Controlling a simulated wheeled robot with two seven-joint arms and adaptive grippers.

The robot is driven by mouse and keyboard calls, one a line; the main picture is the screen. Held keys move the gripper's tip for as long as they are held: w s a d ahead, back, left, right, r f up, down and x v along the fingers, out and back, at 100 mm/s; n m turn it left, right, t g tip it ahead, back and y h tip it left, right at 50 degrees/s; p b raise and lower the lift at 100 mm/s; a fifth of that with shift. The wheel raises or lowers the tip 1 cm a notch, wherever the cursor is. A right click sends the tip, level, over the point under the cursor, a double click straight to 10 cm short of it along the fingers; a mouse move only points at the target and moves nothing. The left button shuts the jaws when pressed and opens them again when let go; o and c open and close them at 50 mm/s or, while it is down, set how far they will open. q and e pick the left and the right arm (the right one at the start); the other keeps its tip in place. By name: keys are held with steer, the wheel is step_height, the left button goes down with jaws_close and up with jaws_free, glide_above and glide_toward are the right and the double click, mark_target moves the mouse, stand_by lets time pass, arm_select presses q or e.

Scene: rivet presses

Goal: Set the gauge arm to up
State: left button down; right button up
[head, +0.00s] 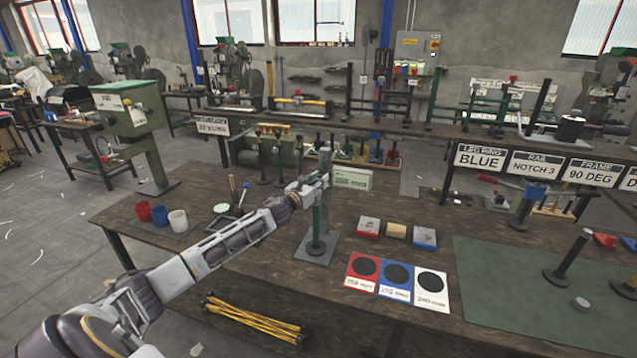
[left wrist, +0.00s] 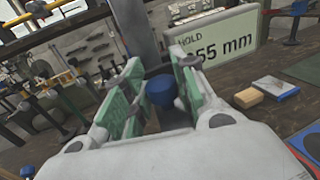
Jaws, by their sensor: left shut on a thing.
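The gauge has a grey upright post (head: 325,160) on a flat grey base plate (head: 317,249) on the table. A green display board (head: 352,178) stands just right of the post. In the left wrist view, the board (left wrist: 222,52) reads "HOLD" and a number ending in "55 mm", its first part hidden by a finger. My left gripper (head: 318,182) is at the post, partway up. In the left wrist view, its green-padded fingers (left wrist: 155,95) are around the gauge arm's blue knob (left wrist: 161,91). The rest of the gauge arm is hidden by the gripper.
Red, blue and white cups (head: 160,216) stand at the left of the table. Small boxes (head: 396,231) and red, blue and white cards (head: 397,279) lie right of the gauge. Yellow rods (head: 255,320) lie at the front. A green mat (head: 540,290) with posts is at the right.

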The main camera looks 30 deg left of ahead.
arm_select(q)
steer(key=shift+r+p, duration=1.65)
steer(key=shift+r, duration=0.85)
steer(key=shift+r+p, duration=1.2)
steer(key=shift+r, duration=0.3)
steer(key=shift+a+r, duration=0.1)
steer(key=shift+r, duration=0.1)
steer(key=c, duration=1.3)
jaws_free()
steer(key=shift+o, duration=1)
steer(key=shift+f, duration=0.1)
steer(key=shift+s+f, duration=0.1)
steer(key=shift+s, duration=0.1)
